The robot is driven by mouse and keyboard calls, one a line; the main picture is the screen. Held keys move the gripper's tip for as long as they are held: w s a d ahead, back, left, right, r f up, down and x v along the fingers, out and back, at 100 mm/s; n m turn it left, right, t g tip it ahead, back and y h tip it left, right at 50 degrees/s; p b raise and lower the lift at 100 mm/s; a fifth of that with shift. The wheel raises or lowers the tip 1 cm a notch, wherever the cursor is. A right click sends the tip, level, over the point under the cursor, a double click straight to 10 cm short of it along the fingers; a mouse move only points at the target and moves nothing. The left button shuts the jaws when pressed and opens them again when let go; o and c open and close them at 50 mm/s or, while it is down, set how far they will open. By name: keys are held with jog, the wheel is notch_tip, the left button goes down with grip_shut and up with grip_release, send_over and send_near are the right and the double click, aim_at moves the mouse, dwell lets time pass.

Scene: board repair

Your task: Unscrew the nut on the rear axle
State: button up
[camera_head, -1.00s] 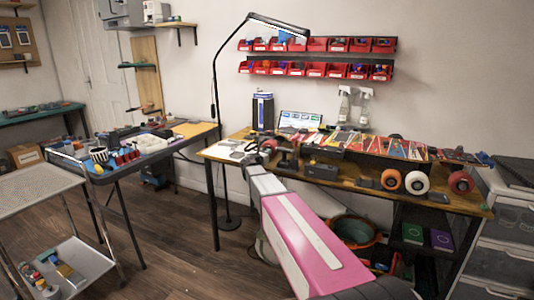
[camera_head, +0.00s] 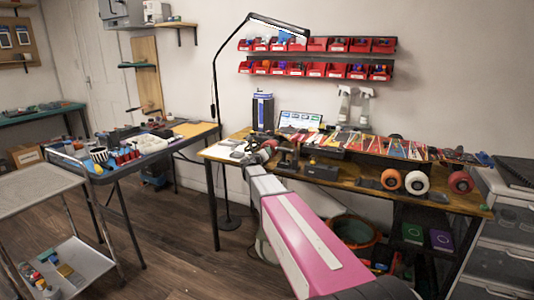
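A skateboard deck with bright graphics (camera_head: 365,143) lies along the back of the wooden workbench (camera_head: 345,182). An orange wheel (camera_head: 391,179), a white wheel (camera_head: 416,182) and a red wheel (camera_head: 460,182) show at the bench's right front. The rear axle and its nut are too small to make out. My pink and white arm reaches from the lower right up to the bench's left part. My gripper (camera_head: 262,148) is small and partly hidden behind my arm there, close to the dark vise-like tool (camera_head: 288,158). I cannot see whether its fingers are open or shut.
A laptop (camera_head: 299,119), a dark blue canister (camera_head: 262,111) and spray bottles (camera_head: 344,105) stand at the back. A lamp (camera_head: 278,27) arches over the bench. Red bins (camera_head: 317,70) hang on the wall. A grey drawer unit (camera_head: 500,235) stands right.

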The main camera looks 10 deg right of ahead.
jog(key=shift+n, duration=1)
jog(key=o, duration=0.9)
jog(key=shift+c, duration=1.2)
jog(key=m, duration=0.4)
jog(key=shift+m, duration=0.9)
